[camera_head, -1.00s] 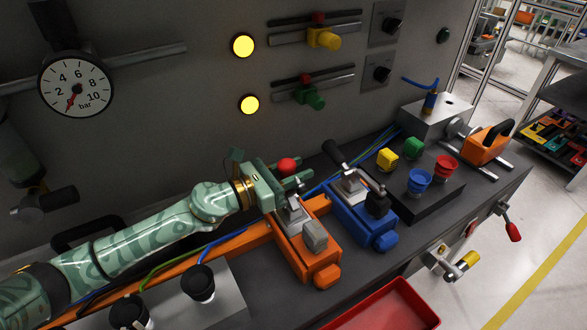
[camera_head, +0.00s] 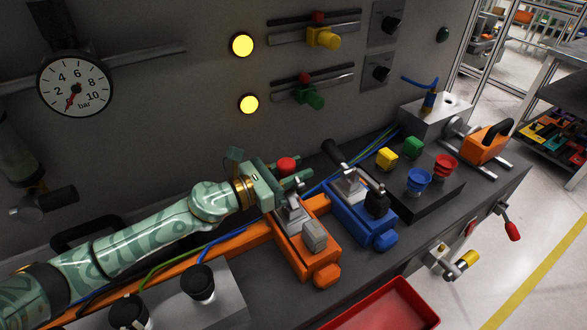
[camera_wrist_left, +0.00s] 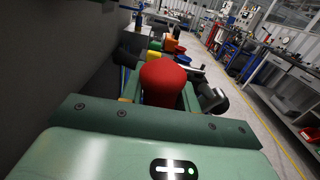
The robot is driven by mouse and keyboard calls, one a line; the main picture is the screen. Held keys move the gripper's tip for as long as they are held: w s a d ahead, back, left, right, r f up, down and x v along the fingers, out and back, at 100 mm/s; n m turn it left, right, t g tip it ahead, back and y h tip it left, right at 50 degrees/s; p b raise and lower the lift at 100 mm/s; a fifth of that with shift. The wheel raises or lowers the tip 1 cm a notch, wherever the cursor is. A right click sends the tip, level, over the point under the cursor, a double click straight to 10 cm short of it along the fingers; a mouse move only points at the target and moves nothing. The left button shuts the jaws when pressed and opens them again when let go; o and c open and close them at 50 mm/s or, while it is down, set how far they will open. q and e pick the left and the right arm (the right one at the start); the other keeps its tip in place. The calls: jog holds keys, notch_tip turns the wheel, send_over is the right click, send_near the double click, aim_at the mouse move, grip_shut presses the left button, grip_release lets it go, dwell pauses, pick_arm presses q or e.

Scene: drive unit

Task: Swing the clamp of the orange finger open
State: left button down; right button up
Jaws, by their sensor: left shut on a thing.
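The orange finger (camera_head: 310,258) lies on the dark bench and carries a metal toggle clamp (camera_head: 293,214) with a grey block (camera_head: 314,236) near its front end. The clamp's red knob (camera_head: 286,164) stands at the wall-side end of the clamp. My left gripper (camera_head: 290,177) is shut on the red knob, with green fingers on either side of it. In the left wrist view the red knob (camera_wrist_left: 163,82) fills the space between the fingers. The lower part of the clamp lever is partly hidden by the gripper. My right gripper is not in view.
A blue finger (camera_head: 363,222) with a black-handled clamp stands close to the right. Beyond it is a black box (camera_head: 432,192) with coloured buttons. The grey panel wall (camera_head: 150,120) rises close behind. A red tray (camera_head: 395,305) sits in front.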

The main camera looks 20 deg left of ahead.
aim_at(281, 178)
pick_arm(q)
jog(key=shift+s+d+f, duration=0.35)
jog(key=shift+d+f, duration=0.05)
jog(key=shift+f, duration=0.05)
jog(key=c, duration=1.1)
grip_release()
jog(key=shift+s+a+r, duration=0.15)
jog(key=shift+s+a, duration=0.05)
jog(key=shift+a, duration=0.5)
jog(key=shift+s+a+b, duration=0.4)
jog(key=shift+s+a, duration=0.05)
jog(key=shift+s, duration=0.15)
jog(key=b+v, duration=0.2)
jog(key=v, duration=0.3)
jog(key=shift+s+a+r, duration=0.15)
jog(key=shift+s+a, duration=0.05)
jog(key=shift+a+r+b, duration=0.2)
jog(key=shift+a+b, duration=0.05)
jog(key=shift+b, duration=0.05)
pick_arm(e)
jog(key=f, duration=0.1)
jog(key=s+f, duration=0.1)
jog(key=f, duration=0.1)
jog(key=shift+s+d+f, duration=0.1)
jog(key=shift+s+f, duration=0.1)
